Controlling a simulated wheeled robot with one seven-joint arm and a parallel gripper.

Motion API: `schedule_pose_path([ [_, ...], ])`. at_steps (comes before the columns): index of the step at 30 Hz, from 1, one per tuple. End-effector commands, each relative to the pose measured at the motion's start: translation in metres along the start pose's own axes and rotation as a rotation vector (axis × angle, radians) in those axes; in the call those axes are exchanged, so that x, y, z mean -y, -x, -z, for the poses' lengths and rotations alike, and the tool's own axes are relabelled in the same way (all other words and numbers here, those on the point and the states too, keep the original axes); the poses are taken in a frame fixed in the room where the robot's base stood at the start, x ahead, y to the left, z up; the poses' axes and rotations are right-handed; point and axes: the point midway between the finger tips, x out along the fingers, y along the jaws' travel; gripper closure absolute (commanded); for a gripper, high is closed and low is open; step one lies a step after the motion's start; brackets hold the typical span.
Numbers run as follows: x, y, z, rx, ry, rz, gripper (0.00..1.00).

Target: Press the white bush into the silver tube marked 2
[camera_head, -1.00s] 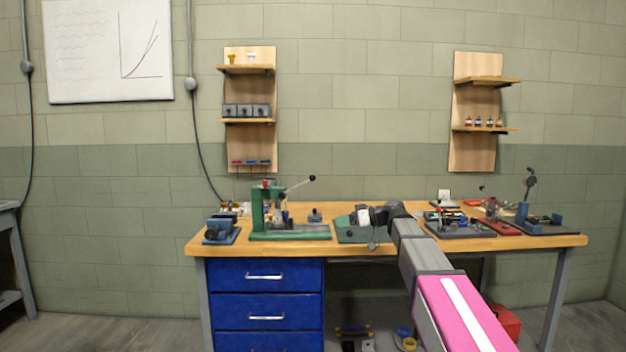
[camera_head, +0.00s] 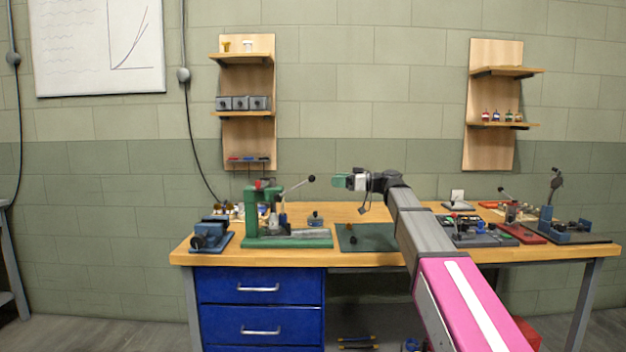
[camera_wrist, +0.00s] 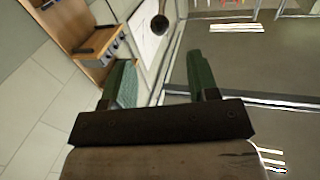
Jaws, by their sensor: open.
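My gripper (camera_head: 345,181) is raised above the middle of the bench, pointing left, with its green fingers. In the wrist view its two fingers (camera_wrist: 160,78) stand apart with nothing between them. A small white piece (camera_head: 248,46) stands on the top left shelf; it may be the white bush, but it is too small to be sure. I cannot make out a silver tube marked 2. A green lever press (camera_head: 262,218) stands on the bench left of my gripper, its lever raised to the right.
A blue vise (camera_head: 210,235) stands at the bench's left end. A dark green mat (camera_head: 380,238) lies below my gripper. Fixtures, including a red base (camera_head: 520,233), crowd the right side. Grey boxes (camera_head: 241,103) sit on the left middle shelf.

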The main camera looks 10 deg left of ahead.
Motion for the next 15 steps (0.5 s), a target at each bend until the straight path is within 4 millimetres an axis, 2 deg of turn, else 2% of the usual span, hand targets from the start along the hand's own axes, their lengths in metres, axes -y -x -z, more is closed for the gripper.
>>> schedule_pose_path([
  [9,-0.001,-0.055,0.000,0.000,-0.001,0.002,0.46],
  [15,-0.001,-0.084,0.000,0.001,-0.001,0.001,0.46],
])
